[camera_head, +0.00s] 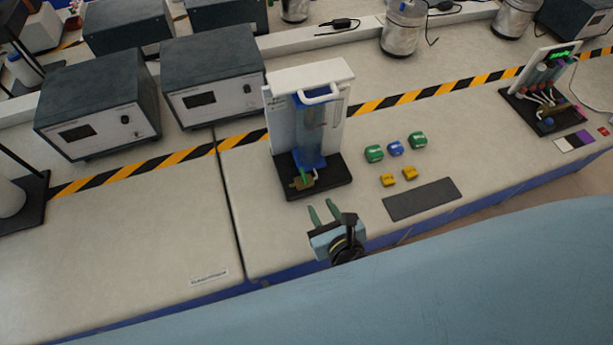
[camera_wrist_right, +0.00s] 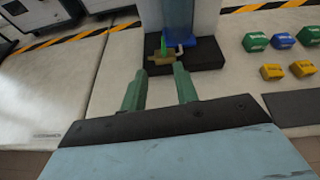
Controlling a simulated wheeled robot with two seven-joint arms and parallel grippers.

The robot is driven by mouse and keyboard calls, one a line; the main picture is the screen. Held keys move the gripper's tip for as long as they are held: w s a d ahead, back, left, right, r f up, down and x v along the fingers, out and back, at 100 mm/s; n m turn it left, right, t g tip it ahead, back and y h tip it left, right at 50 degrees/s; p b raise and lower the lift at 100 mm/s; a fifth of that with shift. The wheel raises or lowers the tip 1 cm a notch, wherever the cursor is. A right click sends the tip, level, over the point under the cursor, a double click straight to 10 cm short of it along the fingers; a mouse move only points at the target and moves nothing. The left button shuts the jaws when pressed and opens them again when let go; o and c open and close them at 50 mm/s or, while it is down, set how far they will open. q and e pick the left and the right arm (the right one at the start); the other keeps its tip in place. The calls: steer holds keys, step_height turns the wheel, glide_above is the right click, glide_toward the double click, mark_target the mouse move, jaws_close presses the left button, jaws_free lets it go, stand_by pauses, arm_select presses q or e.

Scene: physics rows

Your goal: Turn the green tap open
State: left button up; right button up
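The green tap (camera_head: 304,175) is a small green handle on a brass valve (camera_head: 302,184) at the foot of a blue-tinted column (camera_head: 311,130). The column stands on a black base with a white back panel (camera_head: 281,130). In the right wrist view the green tap (camera_wrist_right: 163,43) stands upright above the brass valve (camera_wrist_right: 160,59). My right gripper (camera_head: 324,212) is open, with its green fingers apart and empty. It is in front of the black base and apart from the tap. My left gripper is not in view.
Green and blue blocks (camera_head: 396,148) and yellow blocks (camera_head: 399,176) lie right of the stand. A dark mat (camera_head: 422,199) is in front of them. Grey instrument boxes (camera_head: 210,80) stand at the back left.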

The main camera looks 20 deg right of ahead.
mark_target(305, 176)
steer(key=shift+m, duration=0.5)
steer(key=x, duration=0.4)
steer(key=b+x, duration=0.1)
steer(key=x, duration=0.4)
steer(key=b+x, duration=0.1)
steer(key=x, duration=0.3)
steer(key=shift+w+d+f, duration=0.1)
steer(key=shift+d+f, duration=0.15)
steer(key=shift+f, duration=0.2)
jaws_close()
